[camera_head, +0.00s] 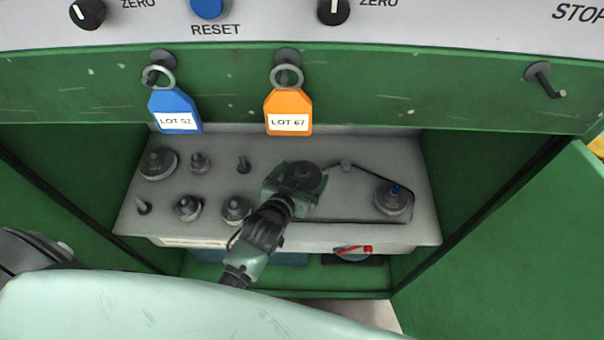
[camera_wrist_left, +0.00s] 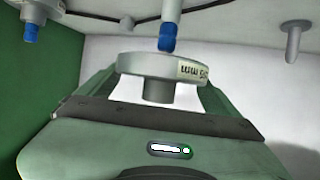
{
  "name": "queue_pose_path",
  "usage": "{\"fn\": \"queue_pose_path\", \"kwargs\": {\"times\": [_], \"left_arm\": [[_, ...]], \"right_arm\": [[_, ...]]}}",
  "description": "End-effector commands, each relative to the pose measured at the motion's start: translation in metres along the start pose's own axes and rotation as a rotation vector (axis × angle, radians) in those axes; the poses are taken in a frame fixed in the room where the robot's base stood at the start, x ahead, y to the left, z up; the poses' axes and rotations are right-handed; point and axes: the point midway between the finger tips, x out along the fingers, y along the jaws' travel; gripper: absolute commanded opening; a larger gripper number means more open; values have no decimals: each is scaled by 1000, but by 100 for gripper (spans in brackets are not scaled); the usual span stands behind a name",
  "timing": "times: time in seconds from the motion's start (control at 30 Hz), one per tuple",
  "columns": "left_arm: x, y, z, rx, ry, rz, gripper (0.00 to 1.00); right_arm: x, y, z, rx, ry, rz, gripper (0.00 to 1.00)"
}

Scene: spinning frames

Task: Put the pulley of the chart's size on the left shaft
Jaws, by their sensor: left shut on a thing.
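My left gripper (camera_head: 292,190) is shut on a grey pulley (camera_head: 303,174) in the middle of the grey deck. In the left wrist view the pulley (camera_wrist_left: 150,68) sits between the fingers (camera_wrist_left: 158,100), its hub showing and its rim label upside down, only partly readable. A blue-tipped shaft (camera_wrist_left: 168,28) is close to the pulley's rim there; I cannot tell whether they touch. In the head view my gripper hides the left shaft. The right shaft (camera_head: 394,190), also blue-tipped, carries a pulley (camera_head: 393,203). My right gripper is not in view. I see no readable chart.
Several pulleys stand on pegs at the deck's left, such as one (camera_head: 158,163) at the back. Two pegs (camera_head: 243,164) (camera_head: 143,207) are bare. A dark belt (camera_head: 370,180) runs leftward from the right pulley. Blue (camera_head: 174,108) and orange (camera_head: 288,110) lot tags hang above.

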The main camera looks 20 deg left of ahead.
Motion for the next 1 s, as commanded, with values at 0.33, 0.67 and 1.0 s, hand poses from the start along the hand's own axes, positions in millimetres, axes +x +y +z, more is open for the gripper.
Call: {"fn": "queue_pose_path", "kwargs": {"times": [0.33, 0.67, 1.0], "left_arm": [[0, 0, -3, 0, 5, 0, 28], [-1, 0, 0, 0, 4, 0, 28], [-1, 0, 1, 0, 4, 0, 28]], "right_arm": [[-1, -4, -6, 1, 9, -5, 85], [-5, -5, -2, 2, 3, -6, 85], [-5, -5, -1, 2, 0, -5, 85]]}}
